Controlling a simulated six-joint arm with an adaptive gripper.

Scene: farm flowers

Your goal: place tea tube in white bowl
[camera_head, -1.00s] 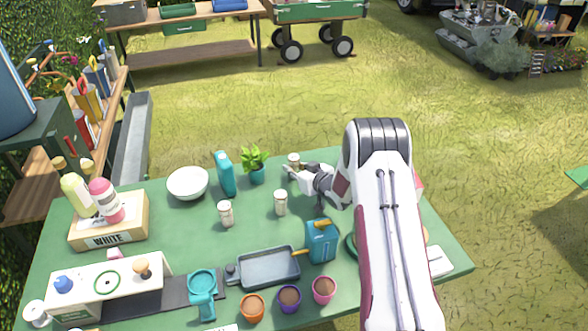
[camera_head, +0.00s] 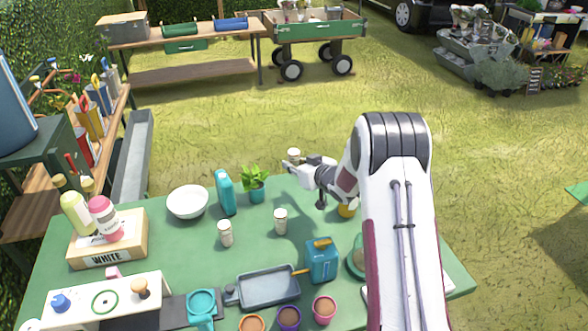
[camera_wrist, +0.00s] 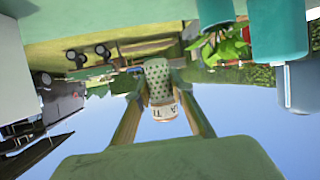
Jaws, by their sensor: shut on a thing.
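The tea tube (camera_head: 293,156) is a small pale cylinder held in my gripper (camera_head: 289,167), near the far edge of the green table. In the wrist view the tube (camera_wrist: 160,88) sits between the two fingers, showing a dotted grey-green end and a white label band with partly readable letters. The gripper is shut on it and appears to hold it above the table. The white bowl (camera_head: 187,203) stands at the back left of the table, left of my gripper, and looks empty.
Between gripper and bowl stand a potted plant (camera_head: 256,184) and a teal upright container (camera_head: 225,192). Two similar white tubes, one left (camera_head: 225,233) and one right (camera_head: 280,221), stand mid-table. A grey tray (camera_head: 268,287) and teal can (camera_head: 321,260) are nearer.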

